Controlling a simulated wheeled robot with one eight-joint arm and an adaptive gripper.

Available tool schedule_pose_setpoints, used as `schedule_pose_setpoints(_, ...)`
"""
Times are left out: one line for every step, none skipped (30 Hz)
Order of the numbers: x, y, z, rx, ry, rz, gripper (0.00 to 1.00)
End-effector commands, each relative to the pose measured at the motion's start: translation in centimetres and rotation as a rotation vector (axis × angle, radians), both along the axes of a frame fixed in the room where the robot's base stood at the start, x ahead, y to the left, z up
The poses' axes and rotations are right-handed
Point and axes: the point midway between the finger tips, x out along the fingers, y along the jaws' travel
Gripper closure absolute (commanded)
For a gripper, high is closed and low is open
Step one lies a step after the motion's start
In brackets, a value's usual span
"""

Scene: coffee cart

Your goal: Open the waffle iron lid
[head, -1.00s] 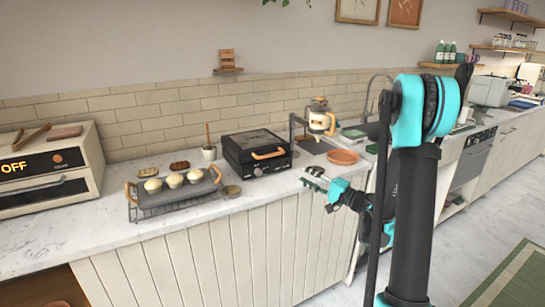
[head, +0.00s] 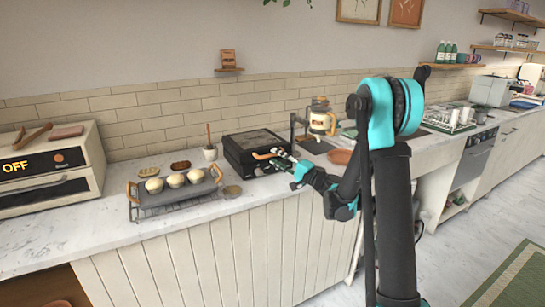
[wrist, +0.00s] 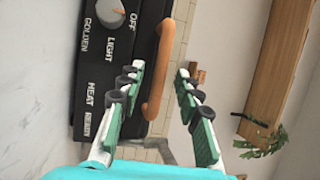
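The black waffle iron (head: 252,144) sits on the counter with its lid down. Its orange-brown handle (head: 268,154) runs along the front edge of the lid. My gripper (head: 283,158) is just in front of the iron, at the right end of the handle. In the wrist view my gripper (wrist: 160,92) is open, and the handle (wrist: 159,70) shows between its two green-padded fingers, nearer the left one. The dial (wrist: 110,12) and the printed front panel of the waffle iron (wrist: 95,65) lie to the left. I cannot tell whether a finger touches the handle.
A glass coffee jug (head: 321,118) stands behind to the right, near a terracotta plate (head: 340,157). The front counter (head: 110,235) is clear.

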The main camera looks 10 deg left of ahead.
Motion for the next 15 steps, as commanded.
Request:
schedule_pose_setpoints(0.3,0.7,0.1,0.000,0.001,0.002,0.66)
schedule_pose_setpoints(0.5,1.0,0.2,0.001,-0.001,0.002,0.66)
schedule_pose_setpoints(0.8,1.3,0.3,0.001,-0.001,0.002,0.66)
schedule_pose_setpoints(0.9,1.5,0.3,0.001,-0.001,0.001,0.66)
schedule_pose_setpoints(1.1,1.7,0.4,0.001,-0.001,0.001,0.66)
schedule_pose_setpoints(1.2,1.9,0.4,0.001,-0.001,0.000,0.66)
schedule_pose_setpoints(1.3,2.0,0.4,0.000,0.000,0.000,0.66)
schedule_pose_setpoints(1.3,2.1,0.5,-0.001,-0.001,0.000,0.66)
schedule_pose_setpoints(1.4,2.2,0.5,-0.001,-0.001,0.000,0.66)
schedule_pose_setpoints(1.4,2.2,0.5,-0.001,-0.001,0.000,0.66)
schedule_pose_setpoints(1.4,2.3,0.5,-0.001,-0.001,0.000,0.66)
schedule_pose_setpoints(1.5,2.3,0.5,-0.001,-0.001,0.000,0.66)
schedule_pose_setpoints(1.5,2.3,0.5,-0.001,-0.001,0.000,0.66)
schedule_pose_setpoints(1.5,2.3,0.5,-0.001,-0.001,0.000,0.66)
schedule_pose_setpoints(1.4,2.3,0.5,-0.001,-0.001,0.000,0.66)
